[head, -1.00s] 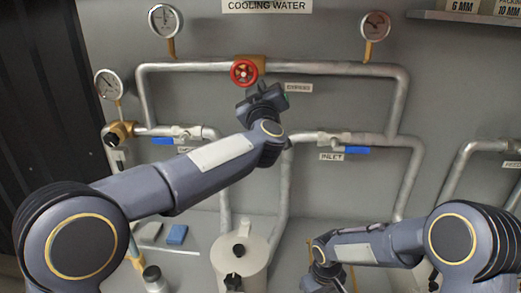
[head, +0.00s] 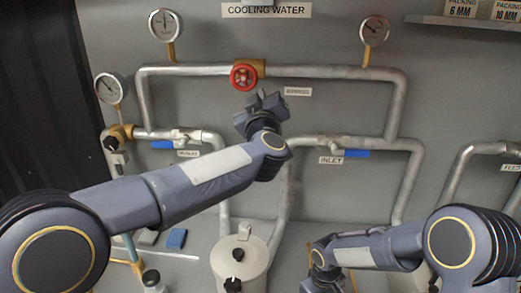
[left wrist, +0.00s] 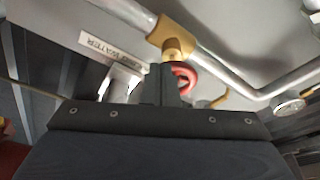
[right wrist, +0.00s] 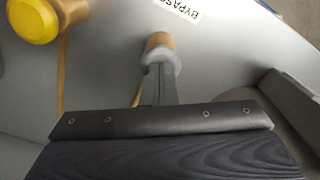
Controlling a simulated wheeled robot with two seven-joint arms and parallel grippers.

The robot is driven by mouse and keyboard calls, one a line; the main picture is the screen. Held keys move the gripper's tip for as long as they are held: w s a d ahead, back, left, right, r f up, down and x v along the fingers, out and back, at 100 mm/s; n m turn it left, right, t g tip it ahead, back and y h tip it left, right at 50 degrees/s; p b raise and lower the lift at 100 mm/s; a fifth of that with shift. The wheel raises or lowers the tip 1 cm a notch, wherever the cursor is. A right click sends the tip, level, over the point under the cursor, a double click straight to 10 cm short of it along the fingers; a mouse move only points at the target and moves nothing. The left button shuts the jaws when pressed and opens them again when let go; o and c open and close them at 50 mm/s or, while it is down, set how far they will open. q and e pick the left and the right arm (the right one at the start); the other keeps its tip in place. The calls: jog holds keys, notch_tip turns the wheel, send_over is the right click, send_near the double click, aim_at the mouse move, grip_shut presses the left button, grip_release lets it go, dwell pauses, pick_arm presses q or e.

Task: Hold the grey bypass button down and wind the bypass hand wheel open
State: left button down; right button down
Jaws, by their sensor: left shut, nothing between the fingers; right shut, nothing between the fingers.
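The red bypass hand wheel (head: 243,76) sits on a brass valve in the upper pipe. My left gripper (head: 259,97) is just below and right of it in the head view, shut with nothing in it. In the left wrist view the wheel (left wrist: 184,80) shows partly behind the shut fingers (left wrist: 168,75); I cannot tell whether they touch. In the right wrist view the grey button (right wrist: 160,48) stands on a brass-coloured mount beside a BYPASS label. My right gripper's shut fingertips (right wrist: 160,70) are at the button and seem to meet it. How far it is pressed cannot be seen.
A yellow knob (right wrist: 34,18) stands left of the grey button. Blue-handled valves (head: 163,144) sit on the lower pipes, with gauges (head: 165,22) above. A round pale canister (head: 238,258) stands between my arms.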

pick_arm(q)
jog(key=v, duration=0.3)
jog(key=shift+s+r, duration=0.2)
jog(key=a+f, duration=0.2)
jog(key=a, duration=0.2)
jog(key=w, duration=0.6)
dwell(0.3)
